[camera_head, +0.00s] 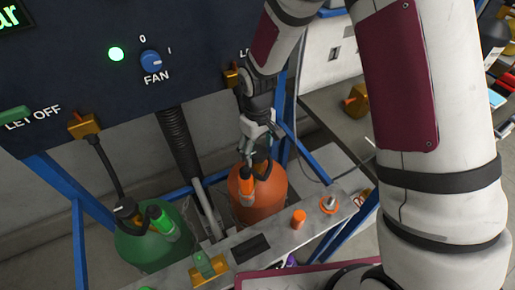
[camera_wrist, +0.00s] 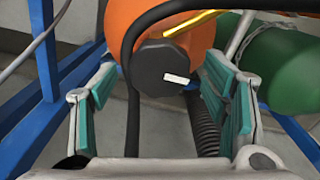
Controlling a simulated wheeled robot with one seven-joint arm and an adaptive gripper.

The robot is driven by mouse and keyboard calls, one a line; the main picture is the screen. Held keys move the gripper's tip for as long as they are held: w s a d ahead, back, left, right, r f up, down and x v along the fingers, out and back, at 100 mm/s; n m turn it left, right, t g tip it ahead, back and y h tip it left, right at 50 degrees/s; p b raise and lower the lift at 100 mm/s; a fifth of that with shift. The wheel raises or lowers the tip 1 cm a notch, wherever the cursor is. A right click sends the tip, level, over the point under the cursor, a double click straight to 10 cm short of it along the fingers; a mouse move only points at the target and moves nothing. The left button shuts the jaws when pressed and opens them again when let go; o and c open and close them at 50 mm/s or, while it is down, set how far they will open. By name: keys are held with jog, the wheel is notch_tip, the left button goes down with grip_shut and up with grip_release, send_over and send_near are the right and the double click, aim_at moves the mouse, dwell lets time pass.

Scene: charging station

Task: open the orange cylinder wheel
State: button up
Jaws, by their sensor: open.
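The orange cylinder (camera_head: 265,205) stands behind the grey ledge in the head view, and its rounded body fills the top middle of the wrist view (camera_wrist: 135,25). Its wheel (camera_wrist: 155,68) shows in the wrist view as a dark, many-sided knob with a white mark. My gripper (camera_head: 248,158) is over the top of the cylinder in the head view. In the wrist view its teal-padded fingers (camera_wrist: 158,80) are spread apart, one on each side of the wheel, with visible gaps. I cannot tell the wheel's depth between them. In the head view the wheel is not clearly visible.
A black hose (camera_wrist: 132,60) loops by the wheel. A green cylinder (camera_head: 140,250) stands at the left. Blue frame posts (camera_head: 80,200) flank the cylinders. The dark panel (camera_head: 190,80) is above, and a ledge (camera_head: 325,205) with small orange parts is in front.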

aim_at(257, 151)
notch_tip(257, 151, up, 12)
jog(key=shift+f, duration=0.25)
dwell(0.5)
jog(key=s+d+r+m+t, duration=0.1)
jog(key=s+d+r+m, duration=0.1)
jog(key=s+d+r, duration=0.35)
jog(key=s+d+r+m+t, duration=0.1)
jog(key=s+d+r, duration=0.2)
jog(key=r, duration=0.5)
jog(key=s+d+r+m+t, duration=0.1)
jog(key=s+d+r+m, duration=0.1)
jog(key=s, duration=0.5)
jog(key=s+d+r+m+t, duration=0.1)
jog(key=s+d, duration=0.3)
jog(key=s, duration=0.4)
jog(key=shift+d+r+m, duration=0.25)
jog(key=shift+r+m, duration=0.4)
jog(key=shift+m, duration=0.25)
